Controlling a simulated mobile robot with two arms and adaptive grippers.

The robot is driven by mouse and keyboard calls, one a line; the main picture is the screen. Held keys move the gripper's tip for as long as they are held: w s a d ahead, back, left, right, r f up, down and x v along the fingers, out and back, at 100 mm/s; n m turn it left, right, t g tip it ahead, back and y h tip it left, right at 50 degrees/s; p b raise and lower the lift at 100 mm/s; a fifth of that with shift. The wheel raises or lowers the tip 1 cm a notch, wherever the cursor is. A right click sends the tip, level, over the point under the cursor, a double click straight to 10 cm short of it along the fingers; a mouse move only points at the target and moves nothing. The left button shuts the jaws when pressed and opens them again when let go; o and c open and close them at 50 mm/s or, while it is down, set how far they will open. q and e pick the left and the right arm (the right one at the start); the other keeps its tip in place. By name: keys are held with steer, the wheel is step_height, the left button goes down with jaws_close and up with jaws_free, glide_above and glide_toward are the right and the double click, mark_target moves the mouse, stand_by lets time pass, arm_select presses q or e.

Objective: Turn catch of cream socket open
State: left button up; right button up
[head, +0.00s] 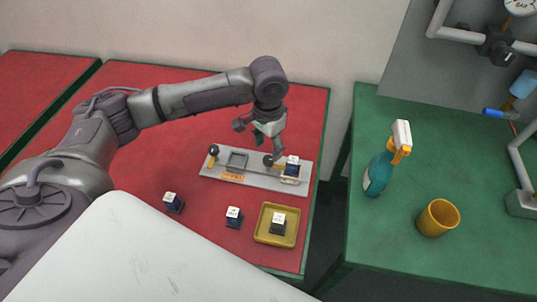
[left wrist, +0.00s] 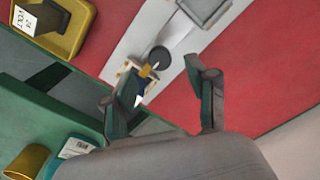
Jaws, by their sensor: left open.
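The cream socket (head: 289,181) is at the right end of a grey plate (head: 228,176) on the red table. A dark block with a white top (head: 292,164) sits in it. The catch's black knob (head: 268,160) is just left of the block; it also shows in the left wrist view (left wrist: 160,55), with a yellow lever (left wrist: 148,71) beside it. My left gripper (head: 260,142) is above the plate near the knob, open and empty. In the left wrist view its fingers (left wrist: 165,92) are spread; the left finger partly hides the block and socket. My right gripper is not in view.
The plate also bears a grey square frame (head: 237,161) and another black-knobbed lever (head: 213,150). Two dark blocks (head: 172,202) (head: 234,216) and a yellow tray (head: 263,236) with a block lie in front. A spray bottle (head: 378,174) and yellow cup (head: 438,218) stand on the green table.

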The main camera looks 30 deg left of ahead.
mark_target(268, 159)
arm_select(q)
step_height(268, 159, down, 4)
steer(key=shift+f, duration=0.4)
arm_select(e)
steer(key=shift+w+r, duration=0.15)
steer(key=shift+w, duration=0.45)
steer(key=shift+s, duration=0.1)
